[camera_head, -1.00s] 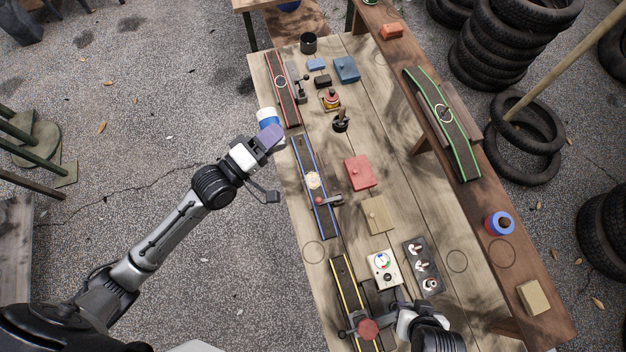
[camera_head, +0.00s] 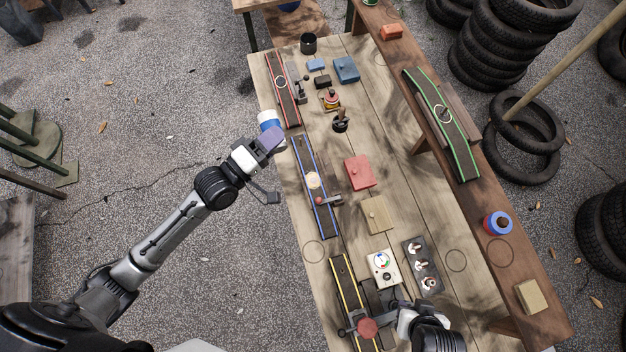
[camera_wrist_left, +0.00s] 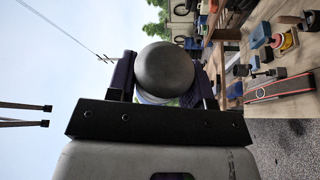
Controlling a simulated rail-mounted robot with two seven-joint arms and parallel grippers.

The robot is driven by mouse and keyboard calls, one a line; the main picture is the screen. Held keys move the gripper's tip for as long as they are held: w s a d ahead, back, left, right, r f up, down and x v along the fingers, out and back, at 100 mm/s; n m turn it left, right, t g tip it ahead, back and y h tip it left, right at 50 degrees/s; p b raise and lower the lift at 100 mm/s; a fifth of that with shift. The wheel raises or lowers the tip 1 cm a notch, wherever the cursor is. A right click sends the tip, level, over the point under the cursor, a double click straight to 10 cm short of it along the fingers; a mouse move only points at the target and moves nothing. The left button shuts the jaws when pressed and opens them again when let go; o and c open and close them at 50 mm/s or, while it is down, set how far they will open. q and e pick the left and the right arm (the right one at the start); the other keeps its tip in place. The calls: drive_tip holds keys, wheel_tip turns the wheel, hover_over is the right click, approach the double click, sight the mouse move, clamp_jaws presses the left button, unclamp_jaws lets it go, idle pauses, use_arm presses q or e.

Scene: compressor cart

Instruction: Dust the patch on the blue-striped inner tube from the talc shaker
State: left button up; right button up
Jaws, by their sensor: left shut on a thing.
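The blue-striped inner tube (camera_head: 325,211) lies along the table's left edge, with a pale round patch (camera_head: 313,180) near its middle. My left gripper (camera_head: 268,137) is shut on the talc shaker, a white and blue cylinder (camera_head: 267,117), beyond the table's left edge, up and left of the patch. In the left wrist view the shaker's rounded grey end (camera_wrist_left: 165,69) shows between the fingers; most of its body is hidden. My right gripper (camera_head: 402,322) is at the table's near end, beside the yellow-striped tube (camera_head: 343,279); its fingers are not clear.
A clamp (camera_head: 328,200) with a red knob sits on the blue-striped tube, below the patch. A red-striped tube (camera_head: 281,85) lies farther up the same edge. A red box (camera_head: 359,172) and a wooden block (camera_head: 377,214) stand to the right.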

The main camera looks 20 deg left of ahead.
use_arm(q)
drive_tip(key=shift+r+p, duration=1.15)
drive_tip(key=shift+f+b, duration=0.8)
drive_tip(key=shift+f, duration=0.35)
use_arm(e)
drive_tip(key=shift+r, duration=0.45)
